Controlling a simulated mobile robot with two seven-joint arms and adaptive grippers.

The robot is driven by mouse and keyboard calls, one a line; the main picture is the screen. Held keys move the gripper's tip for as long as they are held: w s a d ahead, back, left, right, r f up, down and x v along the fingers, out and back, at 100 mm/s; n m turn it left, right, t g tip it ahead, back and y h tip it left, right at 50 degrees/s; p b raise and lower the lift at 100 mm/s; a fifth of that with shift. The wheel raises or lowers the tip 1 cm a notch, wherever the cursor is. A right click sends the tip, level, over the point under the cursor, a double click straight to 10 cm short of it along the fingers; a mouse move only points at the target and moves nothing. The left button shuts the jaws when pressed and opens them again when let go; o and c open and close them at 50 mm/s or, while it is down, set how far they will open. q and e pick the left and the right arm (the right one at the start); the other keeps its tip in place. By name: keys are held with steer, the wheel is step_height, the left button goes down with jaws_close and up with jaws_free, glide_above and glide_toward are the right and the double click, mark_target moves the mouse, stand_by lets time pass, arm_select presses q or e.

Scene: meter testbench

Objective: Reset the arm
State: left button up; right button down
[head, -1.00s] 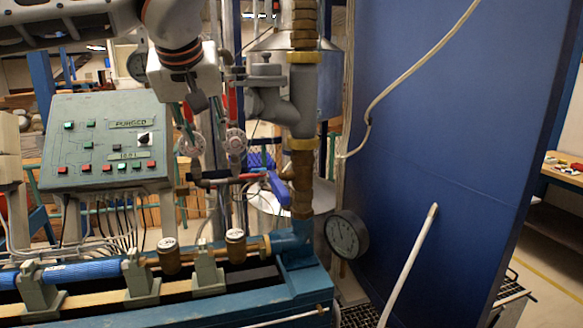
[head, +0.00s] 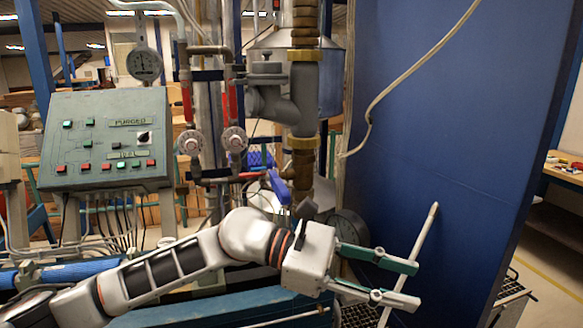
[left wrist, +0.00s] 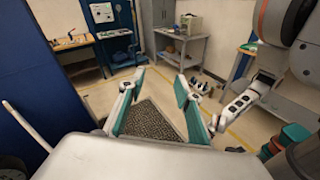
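My left arm comes in low from the left in the head view and stretches across the front of the bench. Its left gripper (head: 418,284) is at the lower right, in front of the blue panel (head: 450,150) and a white rod (head: 408,265). The two green-padded fingers are spread apart with nothing between them. The left wrist view shows the same open fingers (left wrist: 155,75) over a dark floor grate (left wrist: 150,121). My right gripper is not clearly seen in the head view; a white and grey arm shows at the right of the left wrist view.
A control box (head: 108,140) with lit buttons stands at the left. Pipes with a blue-handled valve (head: 279,187) rise in the middle. The left wrist view shows open floor and a grey table (left wrist: 186,52).

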arm_select(q)
steer(key=w+a+f+n+t+h, duration=0.1)
steer(key=w+a+n+t+h, duration=0.4)
steer(key=n, duration=0.6)
steer(key=w+a+f+n+t+h, duration=0.1)
steer(key=w+f+n+t, duration=0.1)
steer(key=n+t, duration=0.65)
steer(key=w+a+f+n+t+y, duration=0.2)
steer(key=a+f+n+t+y, duration=0.25)
steer(key=f+n, duration=0.4)
steer(key=w+a+f+n+t+y, duration=0.2)
steer(key=a+f+n+t+y, duration=0.3)
steer(key=n, duration=0.6)
steer(key=s+a+f+n+g+y, duration=0.25)
steer(key=a+f+n, duration=0.3)
steer(key=f, duration=0.45)
steer(key=s+a+f+n+g+y, duration=0.1)
steer(key=s+a+f+n+y, duration=0.3)
steer(key=a+f, duration=0.4)
steer(key=s+a+f+n+g+y, duration=0.2)
steer(key=s+a+f+n, duration=0.1)
steer(key=s+f, duration=0.4)
steer(key=s+a+f+n+g+y, duration=0.1)
steer(key=s+a+f+n+g, duration=0.2)
steer(key=s+a+f, duration=0.3)
step_height(320, 180, down, 3)
steer(key=shift+s+n+y, duration=0.4)
steer(key=shift+s+n, duration=0.25)
steer(key=shift+s, duration=0.05)
steer(key=shift+a, duration=0.1)
